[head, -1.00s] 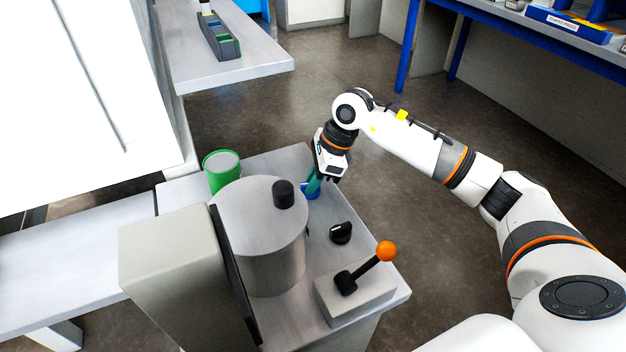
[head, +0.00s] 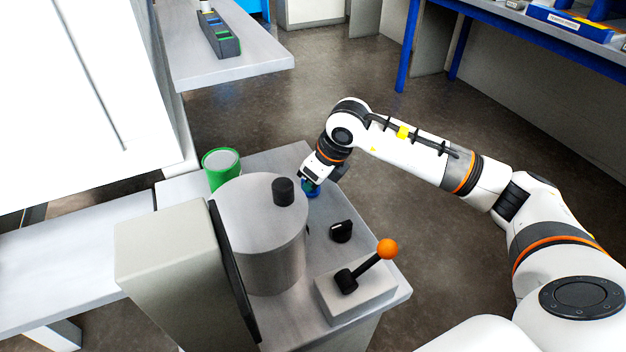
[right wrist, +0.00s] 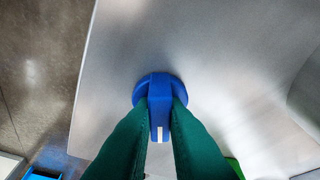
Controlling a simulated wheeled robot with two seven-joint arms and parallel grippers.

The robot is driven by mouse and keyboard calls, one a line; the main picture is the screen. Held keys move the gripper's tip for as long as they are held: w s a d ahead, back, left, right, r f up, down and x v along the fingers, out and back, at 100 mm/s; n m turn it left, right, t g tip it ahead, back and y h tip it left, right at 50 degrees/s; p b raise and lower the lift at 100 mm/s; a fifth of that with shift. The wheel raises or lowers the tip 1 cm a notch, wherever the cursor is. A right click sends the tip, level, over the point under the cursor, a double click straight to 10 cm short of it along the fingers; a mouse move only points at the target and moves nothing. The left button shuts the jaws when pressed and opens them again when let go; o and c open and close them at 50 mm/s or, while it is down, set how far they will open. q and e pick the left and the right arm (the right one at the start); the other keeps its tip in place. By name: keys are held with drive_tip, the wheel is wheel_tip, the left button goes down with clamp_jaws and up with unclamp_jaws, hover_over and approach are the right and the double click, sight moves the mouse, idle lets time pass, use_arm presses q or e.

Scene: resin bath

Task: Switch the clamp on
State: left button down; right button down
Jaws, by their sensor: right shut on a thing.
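A blue rotary knob (head: 315,193) with a raised grip bar sits on the grey metal top near its far edge. It also shows in the right wrist view (right wrist: 158,84), where a white mark on its bar points toward the bottom of the picture. My right gripper (head: 309,187) is over the knob, pointing down. In the right wrist view its green fingers (right wrist: 160,112) are on both sides of the bar, shut on it. In the head view the gripper hides part of the knob. My left gripper is not in view.
A grey cylinder (head: 270,250) with a black lid knob stands left of my gripper. A black knob (head: 341,231) and an orange-balled lever (head: 387,249) are nearer. A green can (head: 221,170) stands at the left. Open floor lies right.

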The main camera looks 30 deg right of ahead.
idle(0.5)
drive_tip(key=c, duration=1.5)
unclamp_jaws()
drive_tip(key=shift+o, duration=0.2)
drive_tip(key=shift+r, duration=0.15)
